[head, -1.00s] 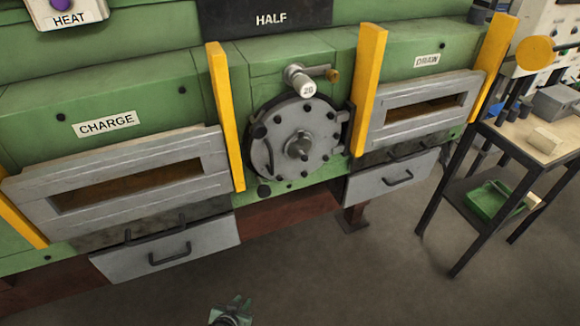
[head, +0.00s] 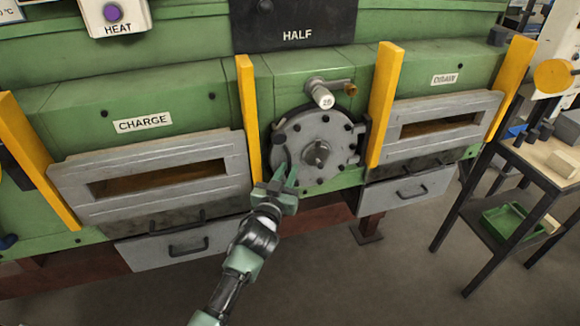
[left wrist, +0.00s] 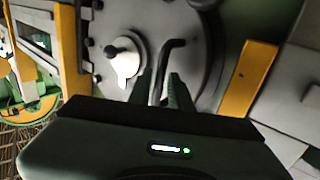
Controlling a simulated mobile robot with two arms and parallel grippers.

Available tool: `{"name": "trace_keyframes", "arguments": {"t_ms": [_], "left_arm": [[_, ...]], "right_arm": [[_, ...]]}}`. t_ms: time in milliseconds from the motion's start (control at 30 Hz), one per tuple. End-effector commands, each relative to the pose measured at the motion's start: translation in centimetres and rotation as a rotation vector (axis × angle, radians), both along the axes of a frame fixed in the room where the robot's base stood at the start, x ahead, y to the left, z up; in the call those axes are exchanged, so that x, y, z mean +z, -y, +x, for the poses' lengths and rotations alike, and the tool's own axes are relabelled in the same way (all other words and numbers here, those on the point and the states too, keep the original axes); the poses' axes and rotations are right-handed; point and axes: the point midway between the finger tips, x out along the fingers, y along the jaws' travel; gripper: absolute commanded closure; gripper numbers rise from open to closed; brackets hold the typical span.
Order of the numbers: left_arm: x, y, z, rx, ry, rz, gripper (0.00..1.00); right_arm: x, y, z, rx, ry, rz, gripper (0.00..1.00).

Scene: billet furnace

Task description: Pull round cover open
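The round cover (head: 334,139) is a grey disc with bolts and a central hub, in the green furnace front; it looks closed. It also shows in the left wrist view (left wrist: 147,14). A dark bent handle (left wrist: 172,62) stands out from its face. My left gripper (head: 286,172) is at the cover's lower left edge. In the left wrist view its two fingers (left wrist: 163,90) are apart, with the handle's bar between them; I cannot tell whether they touch it. The gripper hides part of the cover's lower left edge. My right gripper is not in view.
Yellow posts (head: 249,118) and (head: 384,103) flank the cover. A valve with a white-ended knob (head: 323,97) sits just above it. The CHARGE door (head: 150,179) is left, the DRAW door (head: 442,120) right. A side table (head: 529,150) stands far right; floor in front is clear.

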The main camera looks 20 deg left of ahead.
Motion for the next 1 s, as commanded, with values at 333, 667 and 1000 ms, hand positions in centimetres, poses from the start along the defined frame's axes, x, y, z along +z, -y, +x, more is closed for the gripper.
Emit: {"name": "trace_keyframes", "arguments": {"t_ms": [333, 667, 1000], "left_arm": [[-0.1, 0.0, 1.8, 0.000, -0.001, -0.001, 0.80], [-0.1, 0.0, 1.7, 0.000, -0.001, 0.000, 1.00], [-0.1, 0.0, 1.7, 0.000, -0.001, 0.000, 1.00]], "right_arm": [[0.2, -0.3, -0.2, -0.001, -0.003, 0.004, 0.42], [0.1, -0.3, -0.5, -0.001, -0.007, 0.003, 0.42], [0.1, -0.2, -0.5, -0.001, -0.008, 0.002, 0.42]]}}
